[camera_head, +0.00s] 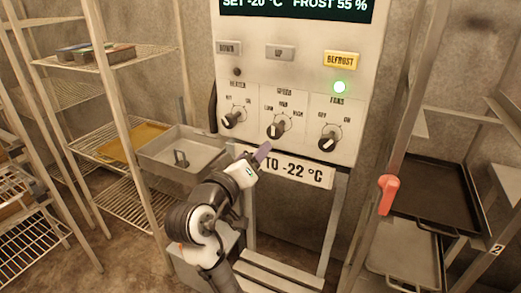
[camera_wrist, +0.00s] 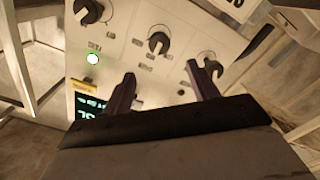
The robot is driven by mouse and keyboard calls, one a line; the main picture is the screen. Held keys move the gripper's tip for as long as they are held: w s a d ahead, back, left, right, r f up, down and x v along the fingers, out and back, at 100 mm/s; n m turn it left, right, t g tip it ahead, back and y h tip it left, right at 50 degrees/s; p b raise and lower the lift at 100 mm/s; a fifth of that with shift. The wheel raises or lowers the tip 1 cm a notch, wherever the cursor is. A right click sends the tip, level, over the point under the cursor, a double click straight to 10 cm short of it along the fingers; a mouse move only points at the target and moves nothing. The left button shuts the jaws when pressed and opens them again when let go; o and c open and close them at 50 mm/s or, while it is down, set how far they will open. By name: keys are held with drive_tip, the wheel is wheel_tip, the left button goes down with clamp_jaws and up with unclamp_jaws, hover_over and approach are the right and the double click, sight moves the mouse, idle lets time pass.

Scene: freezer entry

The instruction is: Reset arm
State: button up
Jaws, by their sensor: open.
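My gripper (camera_head: 262,153) is in front of the lower part of the control panel (camera_head: 305,75), near the middle knob. In the wrist view my gripper (camera_wrist: 164,88) shows two dark fingers spread apart, with nothing between them. The panel has three black rotary knobs in a row: the left knob (camera_head: 233,119), the middle knob (camera_head: 278,129) and the right knob (camera_head: 330,140). In the wrist view the panel appears turned over, and its middle knob (camera_wrist: 158,43) lies beyond the fingers. I cannot tell whether a fingertip touches the panel.
A green lamp (camera_head: 339,87) is lit below the yellow defrost button (camera_head: 341,60). A sign (camera_head: 300,172) reading -22 °C hangs under the panel. A metal basin (camera_head: 180,150) and wire shelves (camera_head: 110,58) stand left.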

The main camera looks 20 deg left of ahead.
drive_tip(key=shift+s, duration=0.55)
